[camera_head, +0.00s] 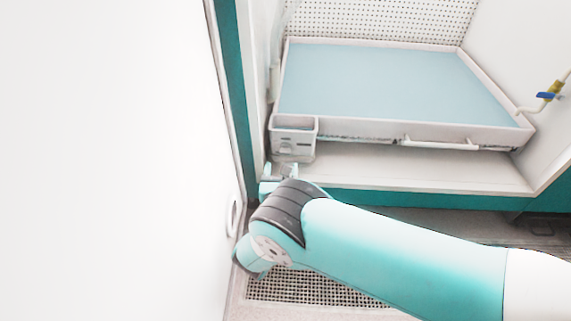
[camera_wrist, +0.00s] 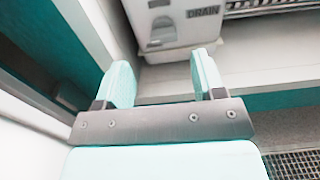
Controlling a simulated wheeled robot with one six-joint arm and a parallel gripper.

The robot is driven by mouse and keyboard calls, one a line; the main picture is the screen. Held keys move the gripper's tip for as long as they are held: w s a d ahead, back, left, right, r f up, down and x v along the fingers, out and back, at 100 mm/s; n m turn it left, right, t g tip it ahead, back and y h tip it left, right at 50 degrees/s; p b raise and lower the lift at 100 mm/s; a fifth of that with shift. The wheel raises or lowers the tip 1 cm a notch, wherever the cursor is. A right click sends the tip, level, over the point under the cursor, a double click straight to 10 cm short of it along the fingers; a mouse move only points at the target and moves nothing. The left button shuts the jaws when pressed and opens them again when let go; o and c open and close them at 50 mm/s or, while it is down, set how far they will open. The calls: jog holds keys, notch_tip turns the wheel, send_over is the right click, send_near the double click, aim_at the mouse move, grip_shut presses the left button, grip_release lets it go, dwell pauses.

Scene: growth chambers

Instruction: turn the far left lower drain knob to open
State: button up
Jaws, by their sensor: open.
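The drain knob (camera_wrist: 161,32) is a pale grey knob on the front of a white drain box (camera_head: 293,125). In the wrist view the box carries the word DRAIN to the right of the knob. In the head view the knob (camera_head: 287,146) is small and its exact angle is hard to tell. My gripper (camera_wrist: 163,75) is open and empty, its two teal fingers pointing at the box front. The knob lies beyond the fingertips, roughly in line with the gap between them, and is not touched. In the head view my gripper (camera_head: 281,169) is just below the box.
A white tray (camera_head: 460,130) with a light blue surface fills the chamber shelf, with a handle (camera_head: 440,144) on its front. A blue-handled valve (camera_head: 547,96) is on the right wall. A teal door frame (camera_head: 236,90) and white panel (camera_head: 110,160) stand close on the left.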

aim_at(285, 153)
jog(key=w+b, duration=0.6)
jog(key=b, duration=0.1)
jog(key=shift+w+d, duration=0.2)
jog(key=shift+d, duration=0.15)
jog(key=shift+w+r, duration=0.1)
jog(key=shift+w, duration=0.15)
jog(key=c, duration=0.9)
